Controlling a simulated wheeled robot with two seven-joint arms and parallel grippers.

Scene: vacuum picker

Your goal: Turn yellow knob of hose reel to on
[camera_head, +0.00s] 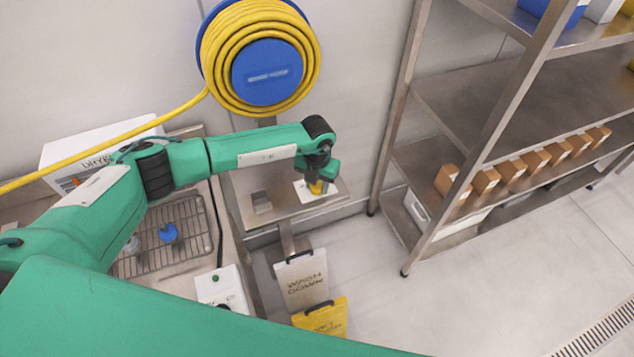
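The hose reel (267,73) hangs on the wall at the top, with a blue hub and coiled yellow hose. Below it is a metal shelf plate (290,213) with a white label plate at its right end. A small yellow knob (317,188) shows there, mostly hidden by my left gripper. My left arm reaches in from the left, and my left gripper (322,181) points down right at the knob. Its fingers are small and dark here, so I cannot tell whether they are open, shut or touching the knob. My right gripper is not in view.
A metal shelving rack (470,98) with several brown boxes (486,180) stands on the right. A white wash-down sign (302,281) and a yellow sign (322,318) stand below the plate. A wire rack (185,240) is at left.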

